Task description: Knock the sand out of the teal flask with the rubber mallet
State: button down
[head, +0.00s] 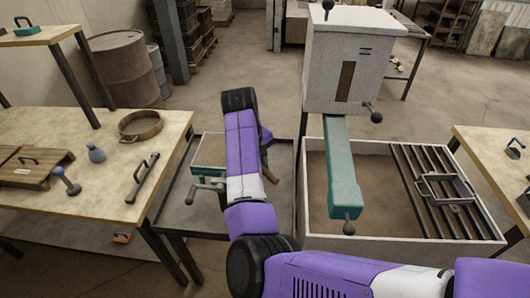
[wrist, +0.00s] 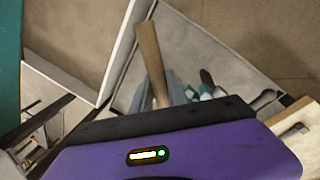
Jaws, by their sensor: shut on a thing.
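A wooden handle (wrist: 149,50) rises from between the grey fingers of my gripper (wrist: 164,92) in the wrist view, and the gripper is shut on it. I take it as the mallet's handle; no rubber head can be made out. In the head view only a brown bit of the handle (head: 267,166) shows beside my purple forearm, which hides most of the gripper. A teal box (head: 209,172) with a tan top and a grey side handle, seemingly the flask, stands left of my forearm, on the dark-edged low stand (head: 180,224). The gripper's distance from it is unclear.
A white-walled pit (head: 398,246) at right has dark bars, with a grey handled frame (head: 445,188) on them. A teal arm (head: 343,172) juts over it from a grey cabinet (head: 336,62). The left table (head: 98,200) holds a pan (head: 140,126) and tools.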

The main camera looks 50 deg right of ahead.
jog(key=d+f+b, duration=0.1)
jog(key=b, duration=0.1)
jog(key=d+f+m+b, duration=0.1)
jog(key=f+b, duration=0.1)
jog(key=b, duration=0.1)
jog(key=shift+s+d+m, duration=0.1)
jog(key=shift+d+m, duration=0.15)
jog(key=shift+m, duration=0.05)
jog(key=shift+s+r+p, duration=0.1)
jog(key=shift+s+p, duration=0.05)
jog(key=shift+p, duration=0.45)
jog(key=shift+f, duration=0.2)
dwell(0.3)
jog(key=shift+r+p, duration=0.25)
jog(key=shift+p, duration=0.95)
jog(key=shift+f, duration=0.15)
